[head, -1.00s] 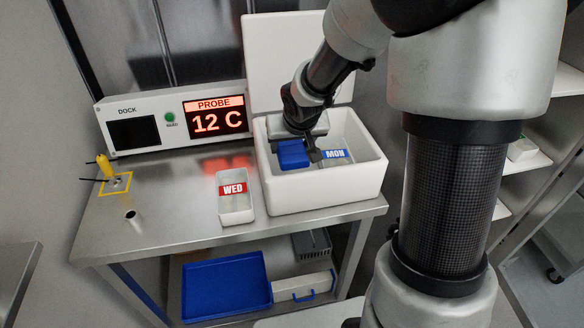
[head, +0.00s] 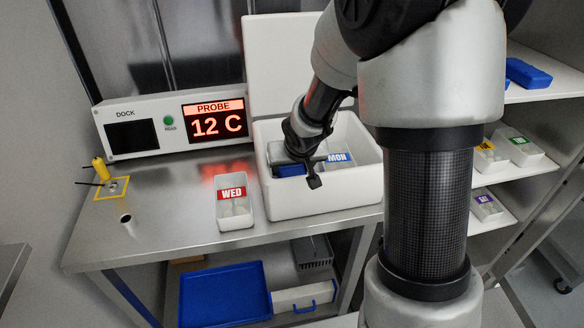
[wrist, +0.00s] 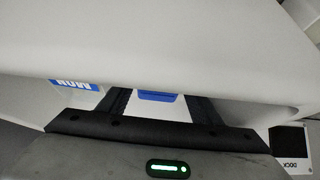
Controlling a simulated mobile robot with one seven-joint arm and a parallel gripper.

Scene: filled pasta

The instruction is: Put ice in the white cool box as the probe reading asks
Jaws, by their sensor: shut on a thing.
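The white cool box (head: 330,196) stands open on the steel bench, its lid raised behind it. The MON tub (head: 341,157) is inside at the right. My gripper (head: 302,168) is down in the box, shut on a blue ice pack (head: 290,170), left of the MON label. In the wrist view the blue pack (wrist: 157,96) shows between the fingers; most of it is hidden by the white surface in front. I cannot tell whether the pack touches the floor of the box. The probe display (head: 217,118) reads 12 C.
The WED tub (head: 235,212) stands on the bench left of the box. A yellow probe (head: 101,170) stands at the far left. Another blue pack (head: 527,74) lies on the right shelf, above several labelled tubs. A blue tray (head: 225,291) is below the bench.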

